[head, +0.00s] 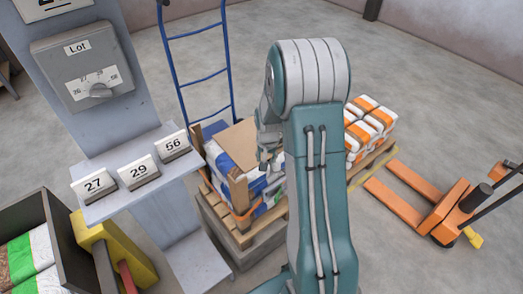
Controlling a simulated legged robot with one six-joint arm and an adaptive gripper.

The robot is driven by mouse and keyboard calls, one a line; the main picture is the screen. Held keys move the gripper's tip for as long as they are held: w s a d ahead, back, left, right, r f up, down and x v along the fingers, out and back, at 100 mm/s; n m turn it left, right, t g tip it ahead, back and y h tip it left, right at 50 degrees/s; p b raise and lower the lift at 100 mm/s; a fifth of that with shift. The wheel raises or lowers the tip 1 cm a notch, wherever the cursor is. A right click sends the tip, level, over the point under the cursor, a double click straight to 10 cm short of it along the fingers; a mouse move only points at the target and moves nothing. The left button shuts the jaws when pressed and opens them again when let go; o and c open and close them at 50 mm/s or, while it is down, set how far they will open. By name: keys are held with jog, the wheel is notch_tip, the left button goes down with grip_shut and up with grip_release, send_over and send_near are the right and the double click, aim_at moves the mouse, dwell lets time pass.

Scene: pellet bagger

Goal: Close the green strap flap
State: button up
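I cannot make out a green strap flap in the head view. The nearer pallet stack (221,160) holds blue and white bags with brown board pieces (238,188) around them, and an orange band shows low on its front. My gripper (268,163) is over the right part of this stack, partly hidden by my own teal and grey arm. Its fingers are too small and covered to tell whether they are open or shut. What lies behind my arm is hidden.
A grey post carries a Lot dial (98,90) and a shelf (98,210) with cards 27, 29 and 56. A dark bin (66,240) holds green-and-white bags. A blue hand truck (168,62), a second bag pallet (370,125) and an orange pallet jack (440,208) stand around.

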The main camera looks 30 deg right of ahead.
jog(key=shift+n, duration=0.4)
jog(key=r, duration=0.1)
jog(key=a+r, duration=0.1)
jog(key=r, duration=0.1)
jog(key=a+r, duration=0.1)
jog(key=r, duration=0.1)
jog(key=shift+s+a+r, duration=0.1)
jog(key=shift+s, duration=0.2)
